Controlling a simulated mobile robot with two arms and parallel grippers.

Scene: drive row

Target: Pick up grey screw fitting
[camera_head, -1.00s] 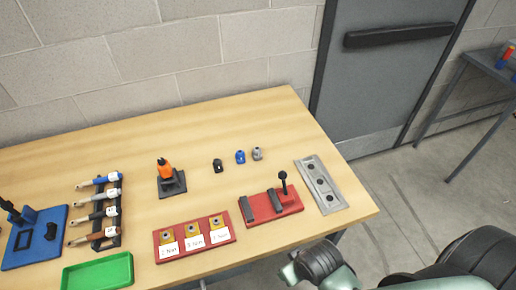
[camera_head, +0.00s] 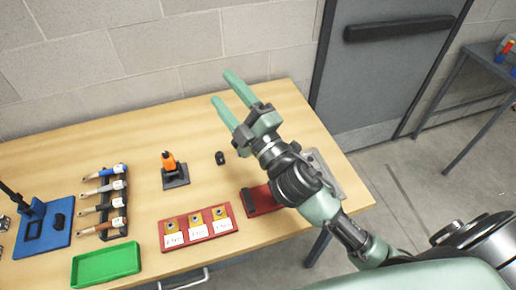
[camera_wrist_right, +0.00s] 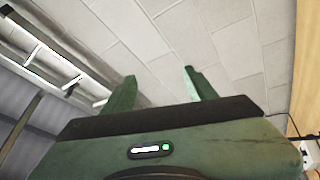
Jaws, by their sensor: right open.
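My right gripper (camera_head: 232,97) is open and empty, with its two green fingers raised above the back of the table in the head view. The grey screw fitting and the blue fitting are hidden behind my right gripper and arm. The black fitting (camera_head: 220,158) stands on the table just left of my right arm. In the right wrist view my two open fingers (camera_wrist_right: 158,92) point at the block wall, and no fitting shows there. My left gripper is not in view.
The wooden table (camera_head: 140,150) holds an orange-topped stand (camera_head: 172,170), a tool rack (camera_head: 110,205), a red tray with labels (camera_head: 198,228), a green tray (camera_head: 106,265) and a blue fixture (camera_head: 42,232). A red fixture (camera_head: 262,200) and grey plate (camera_head: 328,170) are partly behind my arm.

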